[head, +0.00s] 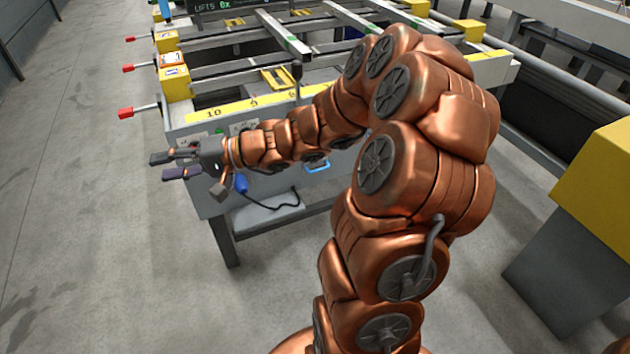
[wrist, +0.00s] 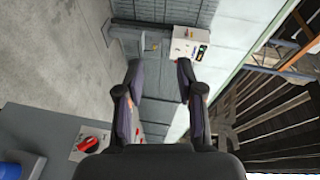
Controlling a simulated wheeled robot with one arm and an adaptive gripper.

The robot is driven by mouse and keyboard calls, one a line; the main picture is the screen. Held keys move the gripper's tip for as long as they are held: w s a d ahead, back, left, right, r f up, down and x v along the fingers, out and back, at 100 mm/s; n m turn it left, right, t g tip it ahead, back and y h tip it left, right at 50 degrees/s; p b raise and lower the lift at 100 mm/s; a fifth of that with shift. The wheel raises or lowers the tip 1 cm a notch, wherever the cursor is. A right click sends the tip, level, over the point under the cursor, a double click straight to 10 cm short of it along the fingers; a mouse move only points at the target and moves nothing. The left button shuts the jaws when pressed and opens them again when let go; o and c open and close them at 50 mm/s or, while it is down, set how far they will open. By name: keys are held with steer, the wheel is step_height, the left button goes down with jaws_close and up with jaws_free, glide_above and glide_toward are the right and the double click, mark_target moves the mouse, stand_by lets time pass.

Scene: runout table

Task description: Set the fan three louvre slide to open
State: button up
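Several rods with red handles stick out to the left from the left side of the runout table (head: 215,125). The nearest is a red handle (head: 126,113), with another red handle (head: 128,68) behind it. They sit by yellow blocks with small labels; I cannot read which, if any, is the fan three louvre slide. My gripper (head: 170,166) is beside the table's left front corner, pointing left, apart from the handles. In the wrist view its two fingers (wrist: 160,95) are spread with nothing between them. A red part (wrist: 90,143) on a grey surface shows at lower left.
A blue hand piece (head: 241,185) with a black cable hangs at the table front. A blue handle (head: 317,167) is nearby. The floor left of the table is clear. The wrist view shows a control box (wrist: 187,45) farther off and wooden slats at right.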

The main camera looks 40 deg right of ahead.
steer(key=w+d+f+m+t+h+b, duration=0.4)
steer(key=d+f, duration=0.3)
steer(key=d, duration=0.4)
steer(key=m+t+h+b, duration=0.1)
steer(key=m+h+b, duration=0.7)
steer(key=m+h, duration=0.5)
glide_toward(322, 169)
steer(key=w+f+n+h, duration=0.1)
steer(key=w+f, duration=0.1)
steer(key=w, duration=0.1)
steer(key=shift+d+r+b+x, duration=0.2)
steer(key=shift+b+x, duration=0.2)
steer(key=shift+x, duration=1.45)
steer(key=shift+d+r+b+x, duration=0.15)
steer(key=shift+b+x, duration=0.2)
steer(key=shift+x, duration=1.45)
steer(key=shift+a, duration=0.1)
jaws_close()
